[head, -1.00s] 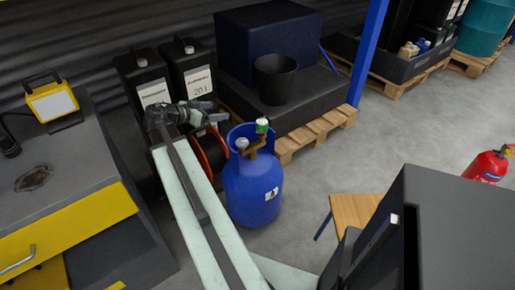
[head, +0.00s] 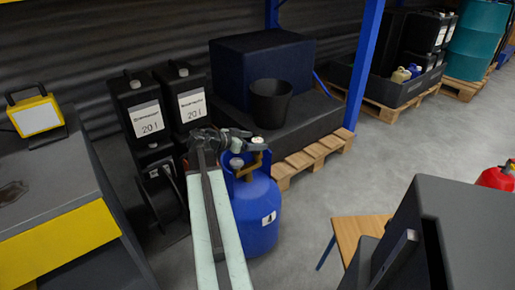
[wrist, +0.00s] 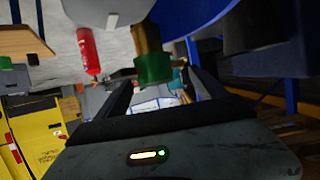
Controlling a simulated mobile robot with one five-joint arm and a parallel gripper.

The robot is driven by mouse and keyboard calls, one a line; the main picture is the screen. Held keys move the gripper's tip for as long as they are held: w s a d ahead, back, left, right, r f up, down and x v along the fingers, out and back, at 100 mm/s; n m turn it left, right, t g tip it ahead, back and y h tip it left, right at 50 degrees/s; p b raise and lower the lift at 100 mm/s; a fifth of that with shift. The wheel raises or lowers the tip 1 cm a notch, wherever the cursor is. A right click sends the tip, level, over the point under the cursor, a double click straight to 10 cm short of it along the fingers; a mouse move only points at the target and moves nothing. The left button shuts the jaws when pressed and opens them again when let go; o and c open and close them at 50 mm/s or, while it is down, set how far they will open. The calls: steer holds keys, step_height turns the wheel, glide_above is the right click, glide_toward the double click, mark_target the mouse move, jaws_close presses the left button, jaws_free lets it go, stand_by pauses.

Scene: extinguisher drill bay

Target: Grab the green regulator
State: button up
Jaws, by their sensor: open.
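The green regulator (wrist: 153,68) shows in the wrist view as a green knob on a brass stem. It lies between my gripper's two fingers (wrist: 160,78), which are apart on either side; I cannot tell whether either touches it. In the head view the blue gas cylinder (head: 257,220) stands upright on the floor with a brass fitting (head: 250,165) on top. My gripper (head: 245,136) reaches over the top of the cylinder there, open, and hides most of the green part.
Black 20 l canisters (head: 147,115) stand behind my arm on the left. A pallet (head: 320,150) with a dark bin (head: 270,100) is behind the cylinder. A wooden stool (head: 355,235) stands to the right. A grey-yellow workbench (head: 60,240) is at left.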

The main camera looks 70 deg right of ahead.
steer(key=shift+x, duration=1.05)
steer(key=shift+w, duration=0.1)
jaws_close()
steer(key=shift+r, duration=0.1)
steer(key=shift+w+r+p, duration=0.1)
steer(key=shift+r+p, duration=0.45)
steer(key=shift+p, duration=0.05)
step_height(320, 180, up, 9)
steer(key=p, duration=0.8)
steer(key=shift+f+p, duration=0.1)
steer(key=shift+p, duration=0.3)
